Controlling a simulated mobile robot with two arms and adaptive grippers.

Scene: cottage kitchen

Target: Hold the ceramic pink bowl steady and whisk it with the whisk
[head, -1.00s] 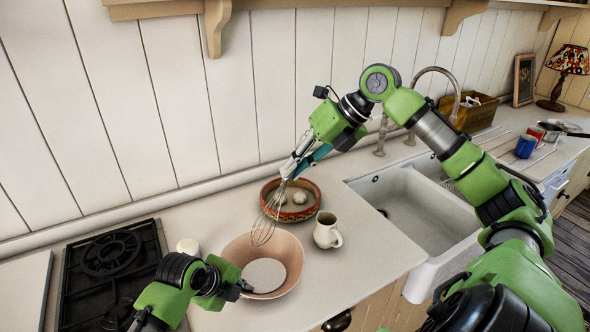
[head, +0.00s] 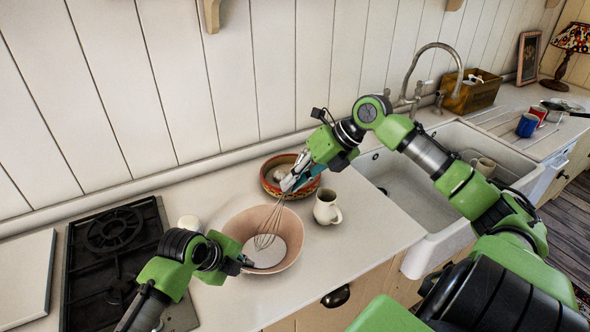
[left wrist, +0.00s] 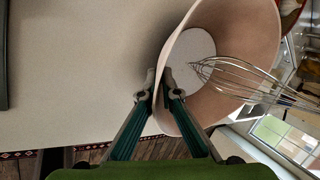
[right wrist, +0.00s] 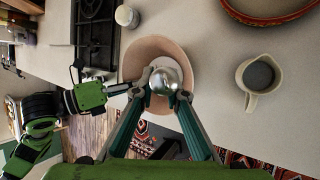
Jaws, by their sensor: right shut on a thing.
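The pink ceramic bowl (head: 236,222) stands upright on the counter, right of the stove. My left gripper (head: 244,262) is at its near rim. In the left wrist view, one finger is inside the bowl (left wrist: 240,35) and one outside, pinching the wall. My right gripper (head: 293,181) is shut on the whisk's handle, above the bowl's far right side. The whisk (head: 268,232) slants down with its wire end inside the bowl; the left wrist view shows its wires (left wrist: 238,78) over the bowl. Whether the wires touch the bottom I cannot tell.
A cream jug (head: 325,208) stands close right of the bowl. A red patterned dish (head: 268,183) is behind, under my right gripper. A small white container (head: 189,223) is behind-left, the black stove (head: 108,245) left. The sink (head: 405,190) lies right.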

